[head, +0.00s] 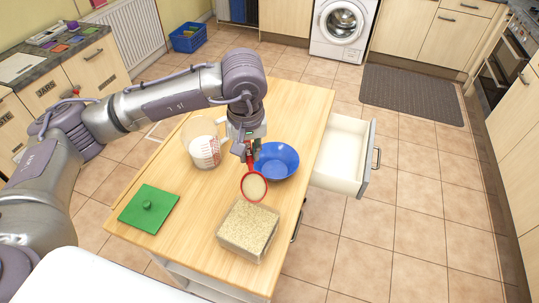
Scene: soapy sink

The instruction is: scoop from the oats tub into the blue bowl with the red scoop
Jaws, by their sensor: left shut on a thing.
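My left gripper (248,148) is shut on the red scoop (244,187), near the middle of the wooden worktop. The scoop's round head hangs toward the front and its inside looks pale; I cannot tell whether oats lie in it. The blue bowl (277,161) stands just right of the gripper and looks empty. The oats tub (247,229), a clear square box full of oats, is at the worktop's front, below the scoop head in the picture. My right gripper is not in view.
A clear measuring jug (204,149) with red markings stands left of the gripper. A green lid (148,208) with a knob lies at the front left of the wooden worktop (190,235). An open drawer (342,152) sticks out on the right.

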